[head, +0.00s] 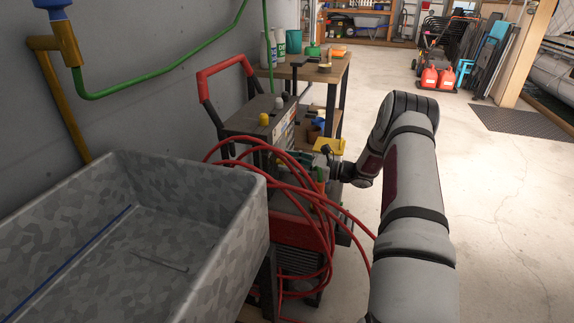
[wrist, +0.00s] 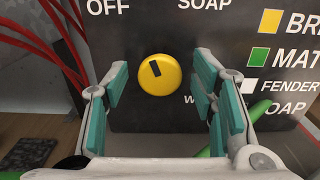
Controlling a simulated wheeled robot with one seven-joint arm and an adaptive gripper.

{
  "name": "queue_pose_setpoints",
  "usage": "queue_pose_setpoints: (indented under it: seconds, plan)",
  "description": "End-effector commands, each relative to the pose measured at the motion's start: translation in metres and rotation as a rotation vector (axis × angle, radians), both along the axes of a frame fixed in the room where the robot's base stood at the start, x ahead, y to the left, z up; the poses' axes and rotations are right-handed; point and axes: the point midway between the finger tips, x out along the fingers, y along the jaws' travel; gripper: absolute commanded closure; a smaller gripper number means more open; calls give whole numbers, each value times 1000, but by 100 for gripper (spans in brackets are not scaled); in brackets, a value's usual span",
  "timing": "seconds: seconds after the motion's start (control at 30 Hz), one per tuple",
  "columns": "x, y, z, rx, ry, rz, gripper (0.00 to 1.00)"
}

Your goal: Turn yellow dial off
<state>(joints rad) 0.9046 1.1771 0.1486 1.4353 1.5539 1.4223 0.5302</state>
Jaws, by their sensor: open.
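The round yellow dial (wrist: 172,82) is on a dark panel (wrist: 135,30) in the wrist view. Its short black mark is near the top and tilts slightly left. The word OFF is at the panel's upper left, SOAP at the upper right, and a partly hidden label at the lower right. My gripper (wrist: 160,98) is open, its teal-padded fingers on either side of the dial with gaps between. I cannot tell how far the fingertips are from the panel. In the head view my gripper (head: 333,160) is beside the washer cart (head: 245,122); I cannot make out the dial there.
Red hose (head: 326,262) loops hang over the cart, close to my arm. A grey sink (head: 215,235) stands at the left front. A wooden workbench (head: 340,65) with bottles is behind the cart. The floor (head: 505,210) to the right is open.

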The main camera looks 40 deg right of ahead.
Motion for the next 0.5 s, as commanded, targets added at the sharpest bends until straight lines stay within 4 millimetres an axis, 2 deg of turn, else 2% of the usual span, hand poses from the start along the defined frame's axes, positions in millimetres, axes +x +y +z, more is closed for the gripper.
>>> queue_pose_setpoints:
  seconds: [0.37,0.4,0.5]
  plan:
    - [6,5,0,-1,1,0,48]
    - [6,5,0,-1,1,0,50]
    - [6,4,0,-1,1,0,73]
